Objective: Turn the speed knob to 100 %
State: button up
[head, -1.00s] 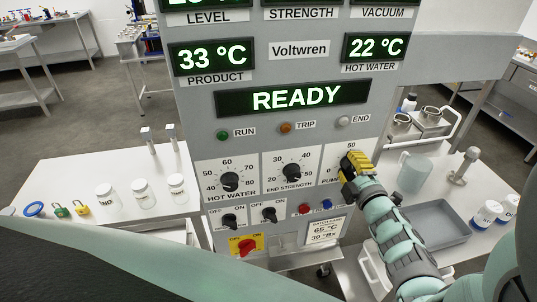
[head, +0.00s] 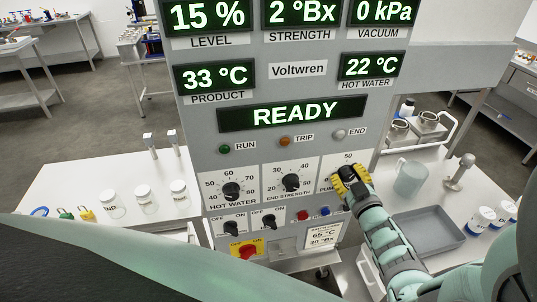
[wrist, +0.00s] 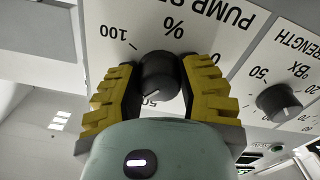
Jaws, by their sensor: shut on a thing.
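The speed knob (wrist: 160,75) is a round black knob on the white pump speed plate (wrist: 120,55), which shows upside down in the wrist view with its 0, 50 and 100 marks. My gripper (wrist: 160,82) has its yellow ribbed fingers shut on the knob, one on each side. I cannot clearly tell where the knob's pointer stands. In the head view my gripper (head: 350,182) is at the right side of the control panel (head: 205,140), covering most of the pump plate and its knob.
The hot water knob (head: 231,190) and end strength knob (head: 291,181) sit to the left on the panel. Two black switches, red and blue buttons, and a red switch on yellow (head: 246,251) are below. The display (head: 291,113) reads READY. A jug (head: 410,176) and grey tray (head: 425,232) stand right.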

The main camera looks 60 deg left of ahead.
jog(key=m+p, duration=0.2)
jog(key=m, duration=0.3)
jog(key=shift+w+m+p, duration=0.1)
jog(key=shift+m+p, duration=0.25)
jog(key=shift+m, duration=0.05)
jog(key=m+p, duration=0.1)
jog(key=m, duration=0.2)
jog(key=shift+m, duration=0.6)
jog(key=shift+a+f+m, duration=0.1)
jog(key=shift+m, duration=0.6)
jog(key=shift+m, duration=0.3)
